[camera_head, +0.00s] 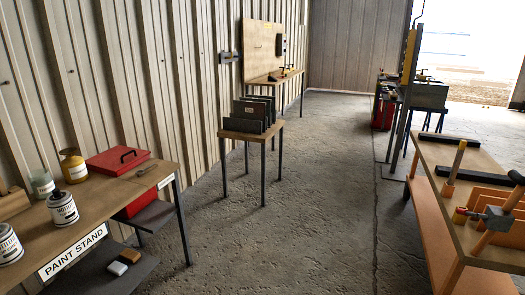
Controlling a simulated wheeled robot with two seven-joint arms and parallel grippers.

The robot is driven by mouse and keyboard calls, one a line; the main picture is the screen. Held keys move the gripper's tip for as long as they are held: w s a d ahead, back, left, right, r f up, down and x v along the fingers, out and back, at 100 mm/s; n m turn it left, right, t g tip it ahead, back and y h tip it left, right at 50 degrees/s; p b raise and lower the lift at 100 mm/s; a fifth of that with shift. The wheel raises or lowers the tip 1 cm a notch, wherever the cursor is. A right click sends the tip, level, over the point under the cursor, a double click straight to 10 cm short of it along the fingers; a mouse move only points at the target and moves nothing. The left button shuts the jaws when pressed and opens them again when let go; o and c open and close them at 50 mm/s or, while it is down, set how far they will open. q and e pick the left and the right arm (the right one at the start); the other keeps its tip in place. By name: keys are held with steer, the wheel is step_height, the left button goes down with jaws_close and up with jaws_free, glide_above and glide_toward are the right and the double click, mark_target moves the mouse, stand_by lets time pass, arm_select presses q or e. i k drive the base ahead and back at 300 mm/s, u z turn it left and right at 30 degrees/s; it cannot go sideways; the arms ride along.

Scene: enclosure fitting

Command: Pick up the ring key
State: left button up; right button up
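I cannot make out a ring key for certain in the head view. A small, thin metallic item (146,171) lies on the paint stand (115,195) near its back right corner, to the right of a red box, but it is too small to identify. Neither of my grippers shows in the view.
The stand at left holds labelled paint cans (62,208) and a red box (117,161). A small table (252,134) with upright dark panels stands mid-room. An orange workbench (460,225) with tools is at right. The concrete floor (290,230) between them is clear.

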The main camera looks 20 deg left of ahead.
mark_target(146, 169)
steer(key=u, duration=0.1)
steer(key=i, duration=2.15)
steer(key=u, duration=1.6)
steer(key=i, duration=1.1)
steer(key=u, duration=1)
